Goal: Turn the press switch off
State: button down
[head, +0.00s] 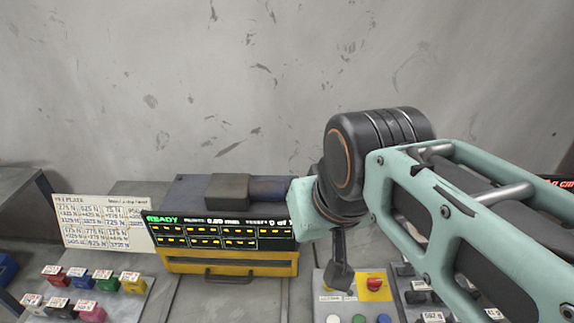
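A light grey control panel (321,284) stands at the bottom centre. It carries a red knob (375,284) on a yellow plate, with white, green and blue round buttons along its lower edge. Small labels are on it, too small to read, so I cannot tell which control is the press switch. My arm comes in from the right. A dark part that looks like my gripper (340,276) hangs down over the panel, just left of the red knob. It hides part of the panel. I cannot tell whether it touches anything or whether its fingers are apart.
A yellow-fronted machine (228,265) with a black display reading READY stands left of the panel. A written plate (105,222) and several coloured labelled blocks (92,315) are farther left. More labelled dark pieces (416,297) lie right of the panel. A grey wall is behind.

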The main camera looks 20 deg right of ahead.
aim_at(373, 285)
jog(key=z, duration=1.1)
jog(key=i+l, duration=0.1)
jog(key=l, duration=0.45)
jog(key=u, duration=0.3)
jog(key=z, duration=0.25)
